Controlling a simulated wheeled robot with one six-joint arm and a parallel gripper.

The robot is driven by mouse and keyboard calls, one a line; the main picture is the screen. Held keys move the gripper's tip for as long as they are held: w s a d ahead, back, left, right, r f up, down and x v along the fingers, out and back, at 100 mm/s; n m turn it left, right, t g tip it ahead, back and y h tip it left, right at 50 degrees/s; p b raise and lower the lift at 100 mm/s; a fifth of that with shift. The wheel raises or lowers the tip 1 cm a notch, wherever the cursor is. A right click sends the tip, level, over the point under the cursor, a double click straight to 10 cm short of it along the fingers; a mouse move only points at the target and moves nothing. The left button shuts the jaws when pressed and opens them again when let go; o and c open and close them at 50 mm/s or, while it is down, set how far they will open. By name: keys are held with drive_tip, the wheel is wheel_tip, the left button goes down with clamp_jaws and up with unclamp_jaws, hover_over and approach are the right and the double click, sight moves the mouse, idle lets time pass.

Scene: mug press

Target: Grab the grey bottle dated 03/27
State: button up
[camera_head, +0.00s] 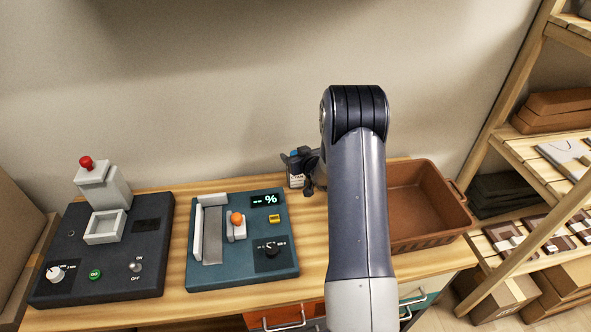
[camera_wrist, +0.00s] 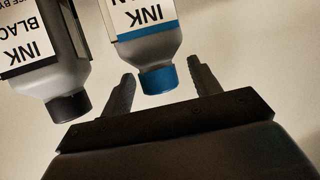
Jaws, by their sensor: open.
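In the wrist view two grey ink bottles appear upside down. One has a blue cap and a label reading INK over a cut-off word ending in N (camera_wrist: 150,45). The other has a black cap and a label reading INK BLACK (camera_wrist: 62,75). No date is readable on either. My gripper (camera_wrist: 160,68) is open, with its fingers on either side of the blue cap; I cannot tell if they touch it. In the head view my gripper (camera_head: 300,160) is at the back of the table, by a bottle with a white label (camera_head: 296,182), mostly hidden by my gripper and arm.
A brown bin (camera_head: 425,200) stands right of my arm. A teal panel with a % display (camera_head: 235,270) and a dark panel with a red-knobbed press (camera_head: 100,275) stand to the left. Shelves with boxes (camera_head: 560,105) are at the far right. The wall is close behind.

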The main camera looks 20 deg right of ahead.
drive_tip(key=shift+x, duration=0.9)
drive_tip(key=shift+c, duration=0.3)
clamp_jaws()
